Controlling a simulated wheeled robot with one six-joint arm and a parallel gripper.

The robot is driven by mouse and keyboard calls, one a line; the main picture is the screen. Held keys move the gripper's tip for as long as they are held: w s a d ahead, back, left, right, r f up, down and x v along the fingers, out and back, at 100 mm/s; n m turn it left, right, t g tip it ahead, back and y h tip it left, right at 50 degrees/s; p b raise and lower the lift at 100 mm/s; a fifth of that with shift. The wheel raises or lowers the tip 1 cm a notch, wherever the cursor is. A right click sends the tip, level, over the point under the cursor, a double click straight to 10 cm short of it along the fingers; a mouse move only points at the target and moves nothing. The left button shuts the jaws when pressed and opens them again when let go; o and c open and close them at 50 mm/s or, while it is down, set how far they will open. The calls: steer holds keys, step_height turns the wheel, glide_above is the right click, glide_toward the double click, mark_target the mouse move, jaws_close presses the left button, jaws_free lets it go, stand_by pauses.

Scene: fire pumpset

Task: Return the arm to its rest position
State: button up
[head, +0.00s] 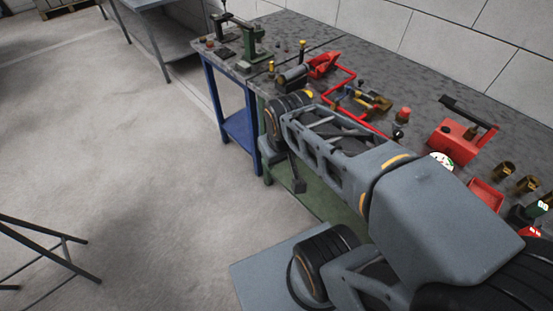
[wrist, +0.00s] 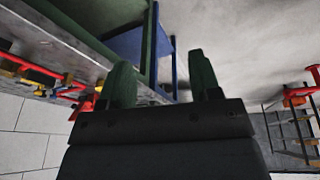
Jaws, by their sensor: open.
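My gripper (wrist: 162,78) shows in the wrist view with its two green fingers apart and nothing between them. In the head view my arm reaches from the lower right toward the upper left, along the front of the workbench (head: 370,68). Its wrist end is near the bench's front edge, and the fingers are not clearly seen there. The wrist view is turned over, with the bench (wrist: 55,40) at the upper left and the floor (wrist: 225,35) at the upper right.
The bench carries a red toolbox (head: 455,142), a red tray (head: 485,195), brass fittings (head: 503,170) and a green press (head: 250,42). A blue-legged table (head: 215,95) stands beyond. A dark metal frame (head: 45,245) stands at the lower left. The floor between is clear.

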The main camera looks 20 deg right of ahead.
steer(key=shift+s+a+f+m+y, duration=0.1)
steer(key=shift+s+a+m+y, duration=0.25)
steer(key=shift+a, duration=0.35)
steer(key=shift+r+p, duration=0.8)
steer(key=shift+r, duration=0.2)
